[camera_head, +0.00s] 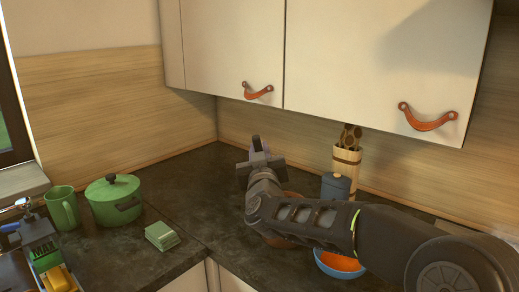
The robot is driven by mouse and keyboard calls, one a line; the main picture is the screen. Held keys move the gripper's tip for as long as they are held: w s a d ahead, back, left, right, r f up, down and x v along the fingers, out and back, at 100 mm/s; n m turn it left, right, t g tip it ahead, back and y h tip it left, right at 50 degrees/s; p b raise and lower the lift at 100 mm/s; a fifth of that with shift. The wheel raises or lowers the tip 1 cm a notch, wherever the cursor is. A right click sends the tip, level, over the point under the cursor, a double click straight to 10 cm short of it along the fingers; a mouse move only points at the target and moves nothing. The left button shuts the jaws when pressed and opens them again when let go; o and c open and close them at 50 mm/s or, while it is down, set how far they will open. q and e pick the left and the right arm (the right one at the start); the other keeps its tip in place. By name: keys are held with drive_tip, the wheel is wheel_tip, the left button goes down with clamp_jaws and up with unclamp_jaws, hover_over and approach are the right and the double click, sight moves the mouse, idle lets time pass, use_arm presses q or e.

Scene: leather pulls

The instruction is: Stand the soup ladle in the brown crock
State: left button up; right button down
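My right arm reaches in from the right, and its gripper (257,152) is over the dark counter near the back corner. Its fingers are seen from behind, so I cannot tell whether they are open or hold anything. A brown rounded thing (281,243) shows in small parts beneath and behind my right forearm; it may be the brown crock, but the arm hides most of it. I cannot make out the soup ladle. My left gripper is not in view.
A green pot (114,200), green mug (63,208) and pale green stack (162,236) stand left. An orange-lined bowl (341,263), blue-lidded jar (336,186) and tall wooden holder (347,165) are around my forearm. Cabinets with leather pulls (428,118) hang above.

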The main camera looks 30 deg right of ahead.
drive_tip(key=shift+f+b, duration=1.6)
drive_tip(key=shift+f, duration=1)
drive_tip(key=c, duration=1.3)
unclamp_jaws()
drive_tip(key=shift+o, duration=0.2)
drive_tip(key=shift+s, duration=0.1)
drive_tip(key=r+v, duration=0.1)
drive_tip(key=v, duration=0.6)
drive_tip(key=shift+s+a+f+b, duration=0.2)
drive_tip(key=shift+s+f+b, duration=0.05)
drive_tip(key=shift+f+b, duration=0.25)
drive_tip(key=shift+r, duration=0.1)
